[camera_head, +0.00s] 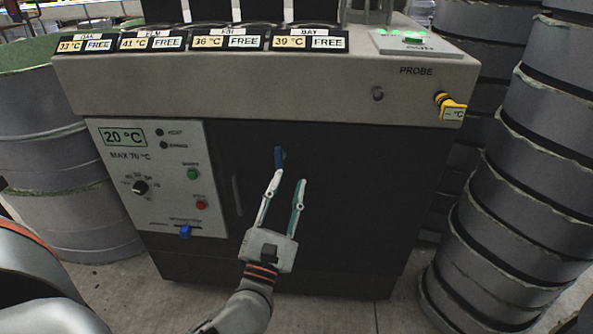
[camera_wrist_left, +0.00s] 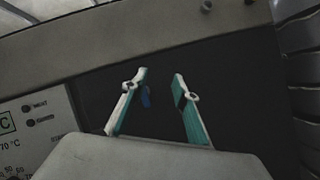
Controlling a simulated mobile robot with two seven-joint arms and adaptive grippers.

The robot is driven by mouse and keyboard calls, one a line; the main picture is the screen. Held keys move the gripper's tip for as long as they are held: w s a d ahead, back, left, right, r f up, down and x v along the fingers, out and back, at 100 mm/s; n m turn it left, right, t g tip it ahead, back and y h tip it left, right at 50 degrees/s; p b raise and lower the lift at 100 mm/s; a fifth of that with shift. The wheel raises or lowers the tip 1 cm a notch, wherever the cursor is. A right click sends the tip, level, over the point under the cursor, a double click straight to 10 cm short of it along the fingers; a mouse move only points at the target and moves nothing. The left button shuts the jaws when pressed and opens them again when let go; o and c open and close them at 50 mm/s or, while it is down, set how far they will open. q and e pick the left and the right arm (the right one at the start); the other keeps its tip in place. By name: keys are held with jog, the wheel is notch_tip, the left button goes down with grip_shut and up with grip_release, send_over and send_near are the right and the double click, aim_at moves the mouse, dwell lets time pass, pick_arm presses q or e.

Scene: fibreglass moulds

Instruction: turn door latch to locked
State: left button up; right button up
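The blue door latch (camera_head: 279,158) stands close to upright on the dark door (camera_head: 340,190) of the grey cabinet. My left gripper (camera_head: 288,178) is open in front of the door, its fingertips just below the latch, with the latch nearer the left finger. In the left wrist view the latch (camera_wrist_left: 146,97) shows beside the left finger of the open gripper (camera_wrist_left: 161,75), partly hidden by it. I cannot tell whether the finger touches it. My right gripper is not in view.
A control panel (camera_head: 160,205) with a knob, buttons and a blue switch (camera_head: 185,231) is left of the door. A door handle (camera_head: 237,195) stands beside it. A yellow probe (camera_head: 450,106) sits upper right. Stacks of grey moulds (camera_head: 520,190) flank the cabinet.

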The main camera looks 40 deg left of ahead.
aim_at(278, 161)
pick_arm(q)
jog(key=w+a+n+g+y, duration=0.1)
jog(key=w+a+n, duration=0.1)
jog(key=a, duration=0.1)
jog(key=w+a+n+y+b, duration=0.1)
jog(key=w+a+n, duration=0.1)
jog(key=w+n, duration=0.1)
jog(key=w+a+n+g+y, duration=0.1)
jog(key=w+a+n, duration=0.1)
jog(key=a+n, duration=0.1)
jog(key=shift+w+a+r+g+y, duration=0.1)
jog(key=shift+w+a+g+y, duration=0.15)
jog(key=shift+a+g+y, duration=0.1)
grip_shut()
